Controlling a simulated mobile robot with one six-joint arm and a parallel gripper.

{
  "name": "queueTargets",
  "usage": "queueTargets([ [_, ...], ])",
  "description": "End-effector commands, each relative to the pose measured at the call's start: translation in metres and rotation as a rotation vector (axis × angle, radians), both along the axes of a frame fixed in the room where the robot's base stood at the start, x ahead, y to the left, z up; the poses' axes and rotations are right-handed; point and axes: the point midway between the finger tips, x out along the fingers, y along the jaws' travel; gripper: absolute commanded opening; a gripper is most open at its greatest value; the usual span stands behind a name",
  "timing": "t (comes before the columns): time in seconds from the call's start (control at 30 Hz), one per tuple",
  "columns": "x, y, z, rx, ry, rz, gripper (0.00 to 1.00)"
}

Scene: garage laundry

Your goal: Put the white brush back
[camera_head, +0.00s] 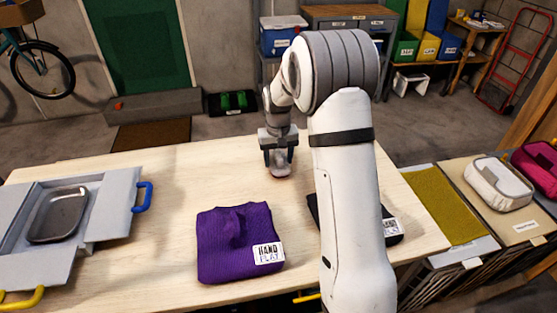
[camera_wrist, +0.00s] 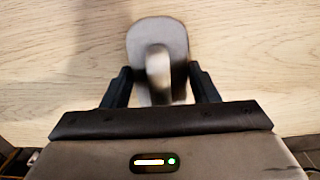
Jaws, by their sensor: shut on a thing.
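The white brush (camera_wrist: 140,40) shows in the wrist view as a pale rounded body with a raised handle, over the wooden table. My gripper (camera_wrist: 161,85) has one dark finger on each side of the handle and is shut on it. In the head view my gripper (camera_head: 279,160) points down at the far middle of the table, and only a small pale part of the brush (camera_head: 280,173) shows below the fingers. I cannot tell whether the brush touches the table.
The wooden table (camera_head: 160,190) holds a purple folded cloth (camera_head: 235,225) and a black item (camera_head: 390,213) partly behind my arm. A grey open case (camera_head: 110,205) with a dark tray (camera_head: 58,214) lies left. At right are a mustard mat (camera_head: 446,205), white pouch (camera_head: 500,185) and magenta pouch (camera_head: 538,163).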

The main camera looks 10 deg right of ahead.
Motion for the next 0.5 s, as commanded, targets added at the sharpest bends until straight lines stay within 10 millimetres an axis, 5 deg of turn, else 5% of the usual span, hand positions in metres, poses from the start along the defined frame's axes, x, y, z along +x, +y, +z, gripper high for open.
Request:
queueTargets([
  [0.43,0.0,0.0012,-0.0162,0.0,0.0,0.002,0.29],
  [0.47,0.0,0.0012,-0.0154,0.0,0.0,0.002,0.56],
  [0.5,0.0,0.0013,-0.0149,0.0,0.0,0.002,0.59],
])
